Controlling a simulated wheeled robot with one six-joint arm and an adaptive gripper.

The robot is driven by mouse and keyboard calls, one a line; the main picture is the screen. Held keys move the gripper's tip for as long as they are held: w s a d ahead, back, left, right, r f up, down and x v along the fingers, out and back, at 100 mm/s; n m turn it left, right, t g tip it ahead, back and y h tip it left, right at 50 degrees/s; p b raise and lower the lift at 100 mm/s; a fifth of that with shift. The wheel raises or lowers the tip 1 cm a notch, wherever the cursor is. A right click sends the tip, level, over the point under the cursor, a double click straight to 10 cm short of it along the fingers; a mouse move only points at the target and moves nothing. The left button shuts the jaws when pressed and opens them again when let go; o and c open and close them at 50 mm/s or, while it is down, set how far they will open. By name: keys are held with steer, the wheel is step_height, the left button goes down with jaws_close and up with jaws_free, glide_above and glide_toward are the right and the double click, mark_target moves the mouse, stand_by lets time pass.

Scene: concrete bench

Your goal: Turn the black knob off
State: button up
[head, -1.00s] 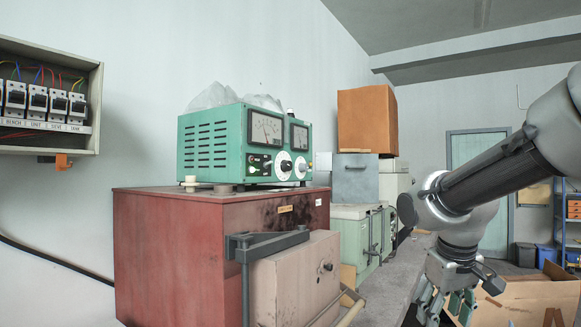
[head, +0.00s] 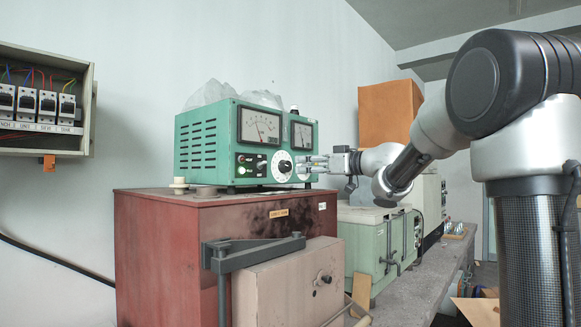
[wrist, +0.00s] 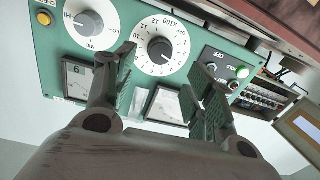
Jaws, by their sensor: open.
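My gripper (head: 308,165) is at the right part of the panel, hiding the second dial in the head view. In the wrist view my gripper (wrist: 160,78) is open, its fingers either side of the numbered dial. Contact cannot be told.
The red cabinet (head: 150,245) supports the box. A small switch panel with a green button (wrist: 243,73) is beside the dial. A pale green cabinet (head: 370,245) and an orange box (head: 388,112) stand to the right. A breaker box (head: 45,100) hangs at left.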

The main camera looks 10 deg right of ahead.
mark_target(289, 165)
steer(key=x, duration=0.7)
steer(key=shift+w, duration=0.15)
steer(key=c, duration=1)
